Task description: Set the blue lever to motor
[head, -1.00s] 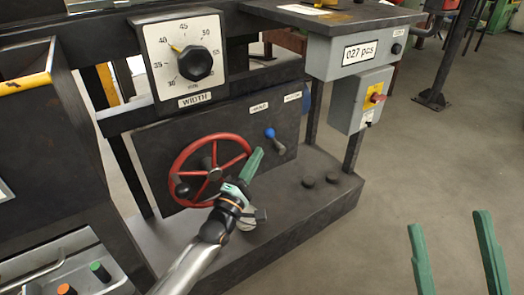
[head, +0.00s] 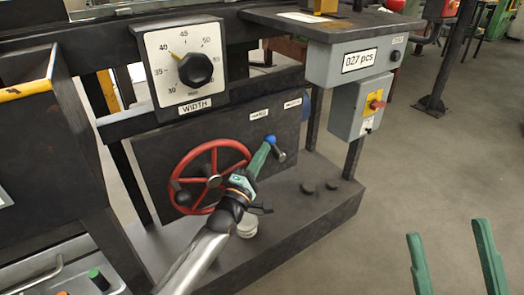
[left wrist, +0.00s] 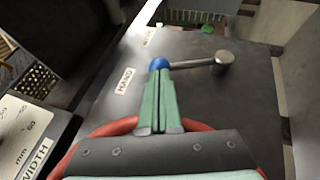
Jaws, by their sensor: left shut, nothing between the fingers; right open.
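The blue lever (head: 270,139) is on the dark panel; its blue knob points up and left from its grey pivot, toward the HAND label (head: 259,114). The MOTOR label (head: 293,103) is to the right. In the left wrist view the blue knob (left wrist: 158,64) is just beyond my fingertips and the grey arm runs right to the pivot. My left gripper (head: 266,147) is shut and empty, its green fingertips at the knob's lower-left side; I cannot tell whether they touch it. My right gripper (head: 447,229) is open and empty over the floor.
The red handwheel (head: 173,185) is left of and partly behind my left gripper. The WIDTH dial (head: 196,68) is above the panel. A grey counter box (head: 330,62) and a switch box with a red knob (head: 360,105) are to the right.

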